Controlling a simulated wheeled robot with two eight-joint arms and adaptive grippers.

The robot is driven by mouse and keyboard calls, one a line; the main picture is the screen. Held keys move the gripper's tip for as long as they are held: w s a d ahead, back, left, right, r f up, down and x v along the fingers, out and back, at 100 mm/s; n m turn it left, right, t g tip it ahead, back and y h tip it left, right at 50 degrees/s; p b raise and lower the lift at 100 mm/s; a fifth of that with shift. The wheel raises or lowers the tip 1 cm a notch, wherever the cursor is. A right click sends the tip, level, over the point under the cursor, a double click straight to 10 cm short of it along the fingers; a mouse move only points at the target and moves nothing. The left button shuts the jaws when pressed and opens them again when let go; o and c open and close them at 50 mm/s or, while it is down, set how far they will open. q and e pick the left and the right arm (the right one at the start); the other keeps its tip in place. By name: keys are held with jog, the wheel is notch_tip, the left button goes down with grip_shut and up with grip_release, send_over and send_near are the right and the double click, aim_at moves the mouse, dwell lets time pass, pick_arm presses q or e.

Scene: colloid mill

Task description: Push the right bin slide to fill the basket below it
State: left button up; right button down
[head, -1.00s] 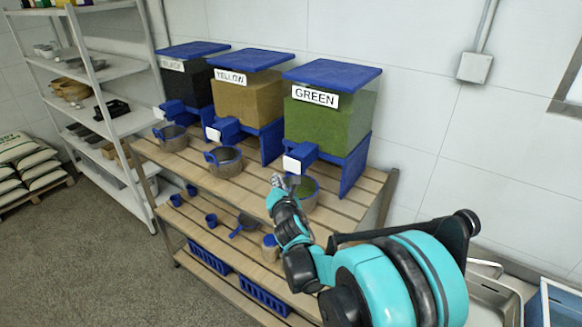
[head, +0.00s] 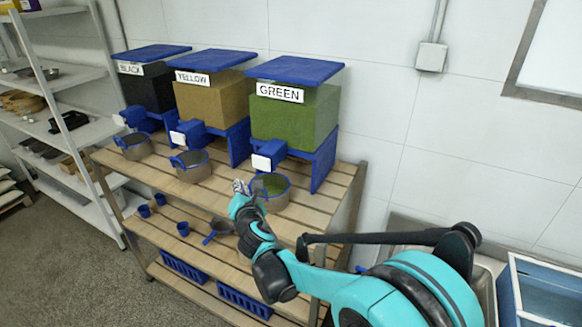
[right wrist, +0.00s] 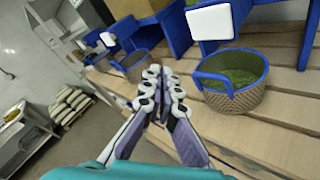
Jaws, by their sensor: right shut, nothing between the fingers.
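The right bin (head: 293,118), labelled GREEN, stands on the shelf top with green material inside. Its blue slide with a white front plate (head: 262,162) sticks out at the bottom front; the plate also shows in the right wrist view (right wrist: 211,22). The basket (head: 271,190), woven with a blue handle, stands below it and holds green material; it also shows in the right wrist view (right wrist: 232,80). My right gripper (head: 241,187) is shut and empty, in front and left of the basket, apart from the slide plate. My left gripper is not in view.
The YELLOW bin (head: 212,103) and BLACK bin (head: 145,85) stand to the left, each with a basket below. Blue cups and a scoop (head: 217,230) lie on the lower shelf. A wall and a sink (head: 482,272) are at the right.

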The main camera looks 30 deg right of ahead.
aim_at(259, 164)
jog(key=shift+s, duration=0.1)
dwell(0.3)
jog(key=w+d, duration=0.5)
jog(key=d, duration=0.2)
jog(key=shift+w, duration=0.2)
dwell(1.4)
jog(key=shift+w+d, duration=0.25)
jog(key=shift+d, duration=0.05)
jog(key=shift+w+d+r+b, duration=0.1)
jog(key=shift+w+d+b, duration=0.25)
jog(key=shift+w+d, duration=0.35)
dwell(1.3)
jog(key=shift+s, duration=0.15)
jog(key=shift+s+a, duration=0.8)
jog(key=shift+a, duration=0.25)
